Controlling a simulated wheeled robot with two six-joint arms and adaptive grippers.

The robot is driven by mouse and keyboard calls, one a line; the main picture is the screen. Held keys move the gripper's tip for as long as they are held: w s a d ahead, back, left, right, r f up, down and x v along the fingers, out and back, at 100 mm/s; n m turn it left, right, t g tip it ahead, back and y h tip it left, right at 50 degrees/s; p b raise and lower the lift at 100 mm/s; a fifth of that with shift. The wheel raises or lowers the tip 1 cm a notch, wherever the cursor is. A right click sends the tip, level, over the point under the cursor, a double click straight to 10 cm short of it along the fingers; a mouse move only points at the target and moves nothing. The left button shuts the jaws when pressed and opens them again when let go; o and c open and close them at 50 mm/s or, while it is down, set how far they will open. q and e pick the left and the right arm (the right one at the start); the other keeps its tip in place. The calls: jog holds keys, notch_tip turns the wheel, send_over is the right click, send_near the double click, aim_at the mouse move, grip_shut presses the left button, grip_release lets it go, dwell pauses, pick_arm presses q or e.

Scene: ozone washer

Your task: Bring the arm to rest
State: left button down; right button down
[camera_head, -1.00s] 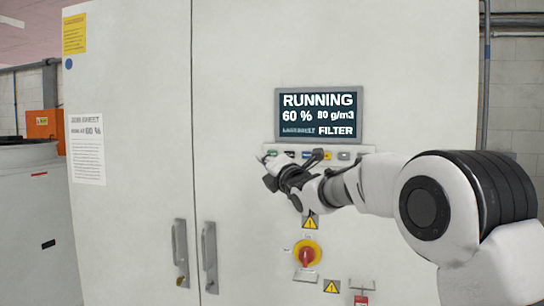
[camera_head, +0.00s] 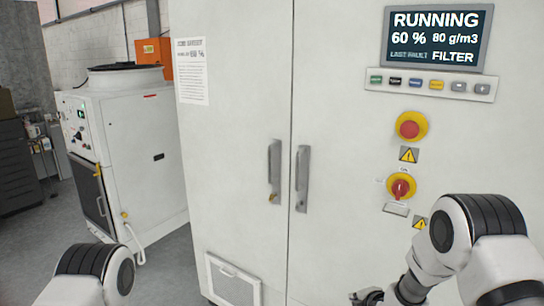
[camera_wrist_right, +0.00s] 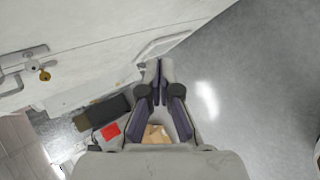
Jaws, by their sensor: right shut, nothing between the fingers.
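My right gripper (camera_head: 366,297) shows small at the bottom of the head view, low in front of the white cabinet and left of my right arm's links. In the right wrist view its fingers (camera_wrist_right: 160,82) are together with nothing between them. It is clear of the button strip (camera_head: 428,84), and the floor shows below it in the wrist view. Only a rounded link of my left arm shows at the bottom left of the head view; the left gripper is out of view.
The white cabinet (camera_head: 235,120) carries a display (camera_head: 436,38) reading RUNNING, a red emergency button (camera_head: 410,125), a red rotary switch (camera_head: 400,187) and two door handles (camera_head: 301,180). A white machine (camera_head: 135,160) stands left. Grey floor (camera_wrist_right: 240,90) is open right in the wrist view.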

jog(key=s+f+m+g, duration=0.3)
jog(key=s+f, duration=0.4)
jog(key=s, duration=0.3)
jog(key=s+f+m+g, duration=0.2)
jog(key=s+f+m, duration=0.1)
jog(key=s+f, duration=0.55)
jog(key=s+d+r+m+g+h, duration=0.1)
jog(key=s+m+g, duration=0.3)
jog(key=s+m, duration=1.1)
jog(key=s+d, duration=0.1)
jog(key=s, duration=0.8)
jog(key=shift+s+r+g+h, duration=0.15)
jog(key=shift+r+g+h, duration=0.05)
jog(key=shift+g+h, duration=0.2)
